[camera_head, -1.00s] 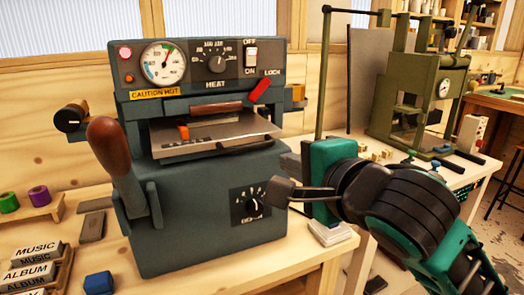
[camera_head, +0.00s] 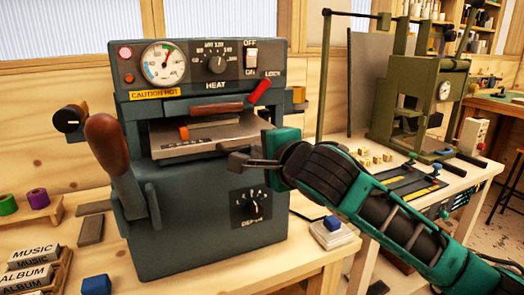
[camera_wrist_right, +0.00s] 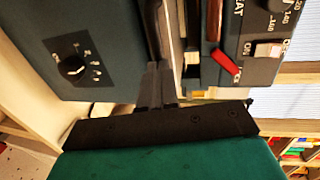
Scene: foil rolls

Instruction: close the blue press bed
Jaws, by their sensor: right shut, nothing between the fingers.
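The blue-grey press (camera_head: 205,235) stands on the bench. Its flat metal bed (camera_head: 205,143) sticks out of the slot in its front, with an orange piece (camera_head: 183,133) on it. My right gripper (camera_head: 232,162) is shut and empty. Its fingertips are in front of the press, close to the bed's front edge at the right; I cannot tell whether they touch. The wrist view shows the dark fingers (camera_wrist_right: 156,85) close to the press front. The gripper hides the bed's right corner. My left gripper is not in view.
A brown-handled lever (camera_head: 108,150) rises at the press's left side. A red latch (camera_head: 260,91) is above the bed. A green press (camera_head: 420,100) stands on the bench behind my right arm. A blue block (camera_head: 97,285) lies at front left.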

